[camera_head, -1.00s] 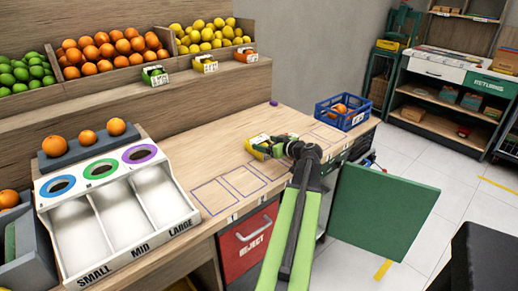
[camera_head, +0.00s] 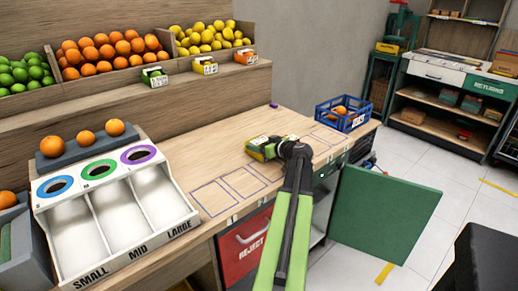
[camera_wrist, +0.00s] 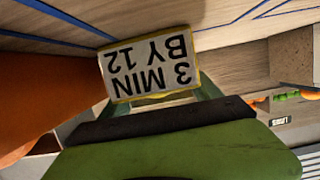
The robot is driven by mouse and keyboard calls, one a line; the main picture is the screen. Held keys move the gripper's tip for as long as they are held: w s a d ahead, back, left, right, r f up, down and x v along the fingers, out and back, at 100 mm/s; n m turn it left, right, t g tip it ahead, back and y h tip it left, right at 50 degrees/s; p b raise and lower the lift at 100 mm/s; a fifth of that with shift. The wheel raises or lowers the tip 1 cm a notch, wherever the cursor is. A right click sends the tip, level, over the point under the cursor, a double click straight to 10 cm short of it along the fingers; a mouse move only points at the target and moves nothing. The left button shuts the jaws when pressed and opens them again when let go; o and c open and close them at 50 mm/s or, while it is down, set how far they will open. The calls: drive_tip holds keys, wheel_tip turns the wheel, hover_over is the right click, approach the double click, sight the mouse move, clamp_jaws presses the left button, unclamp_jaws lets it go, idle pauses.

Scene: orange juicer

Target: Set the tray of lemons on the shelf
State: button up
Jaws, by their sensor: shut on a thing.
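Yellow lemons (camera_head: 212,36) fill a bin on the raised wooden shelf at the back, right of the oranges; I see no separate tray of lemons. My gripper (camera_head: 262,148) is over the wooden bench near its middle, shut on a small yellow-framed card block (camera_head: 254,151). In the wrist view the card block (camera_wrist: 149,64) sits between my green fingers, its white face reading "3 MIN BY 12" upside down. I cannot tell whether it touches the bench.
A blue crate (camera_head: 330,122) with oranges stands at the bench's right end. A white sorter (camera_head: 120,240) marked SMALL, MID, LARGE stands at left. A green panel (camera_head: 385,215) juts out at right. Outlined squares (camera_head: 243,182) on the bench are bare.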

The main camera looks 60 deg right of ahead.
sight(260, 140)
drive_tip(key=shift+r, duration=0.15)
wheel_tip(260, 140, up, 5)
drive_tip(key=p, duration=0.5)
drive_tip(key=s+r+p, duration=0.5)
drive_tip(key=s+p, duration=0.1)
drive_tip(key=s, duration=0.5)
drive_tip(key=shift+s+d+r, duration=0.3)
drive_tip(key=shift+r, duration=0.05)
